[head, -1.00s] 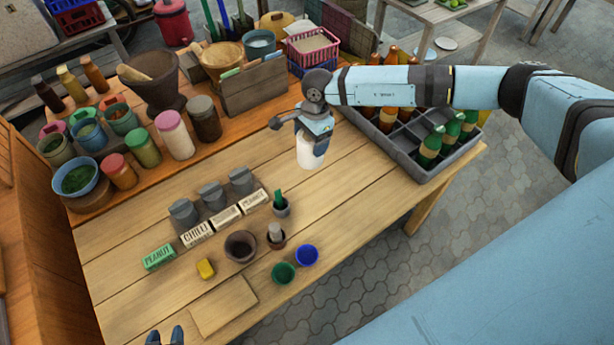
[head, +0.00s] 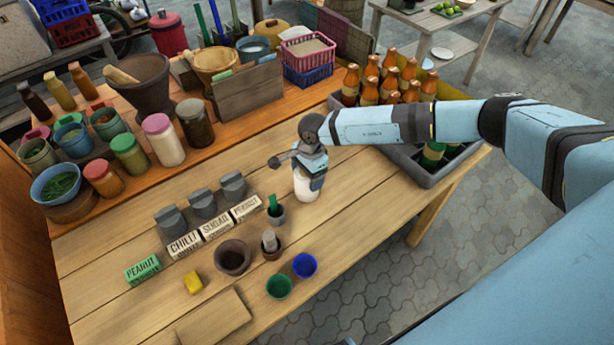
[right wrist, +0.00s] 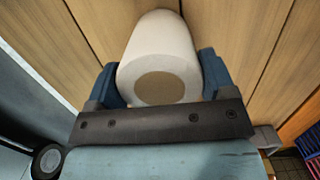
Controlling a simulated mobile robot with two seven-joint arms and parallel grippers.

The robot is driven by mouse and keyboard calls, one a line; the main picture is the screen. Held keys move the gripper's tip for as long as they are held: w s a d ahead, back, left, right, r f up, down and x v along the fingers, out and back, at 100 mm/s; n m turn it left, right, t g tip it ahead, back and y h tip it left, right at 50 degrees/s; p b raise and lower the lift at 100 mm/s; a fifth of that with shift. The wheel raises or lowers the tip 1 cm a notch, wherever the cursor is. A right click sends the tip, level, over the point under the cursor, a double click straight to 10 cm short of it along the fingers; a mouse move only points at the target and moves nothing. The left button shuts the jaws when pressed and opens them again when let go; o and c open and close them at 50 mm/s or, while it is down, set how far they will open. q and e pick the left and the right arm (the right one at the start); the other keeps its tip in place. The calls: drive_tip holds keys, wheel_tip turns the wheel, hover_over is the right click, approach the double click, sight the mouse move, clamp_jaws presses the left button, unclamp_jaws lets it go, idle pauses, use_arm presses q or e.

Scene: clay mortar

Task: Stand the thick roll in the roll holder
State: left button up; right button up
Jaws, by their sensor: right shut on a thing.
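My right gripper (head: 306,172) is shut on a thick white roll (head: 305,187), which points down over the bare middle of the table. In the right wrist view the roll (right wrist: 160,50) lies between the blue fingers, with its round tan end facing the camera. I cannot tell whether its lower end touches the wood. No roll holder can be picked out for certain. A dark brown cup (head: 232,257), a green cup (head: 279,286) and a blue cup (head: 305,265) stand in front of the roll. My left gripper is out of view.
A grey pot (head: 277,215) with a green item and a brown pot (head: 271,250) with a pale item stand near the roll. A grey bottle crate (head: 440,178) is to the right. Labelled blocks (head: 215,228) stand to the left. The table between roll and crate is clear.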

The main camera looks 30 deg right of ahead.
drive_tip(key=shift+s+f+b, duration=0.1)
drive_tip(key=shift+f+b, duration=0.05)
drive_tip(key=shift+b, duration=0.15)
drive_tip(key=o, duration=1)
drive_tip(key=shift+c, duration=0.2)
drive_tip(key=shift+r, duration=0.2)
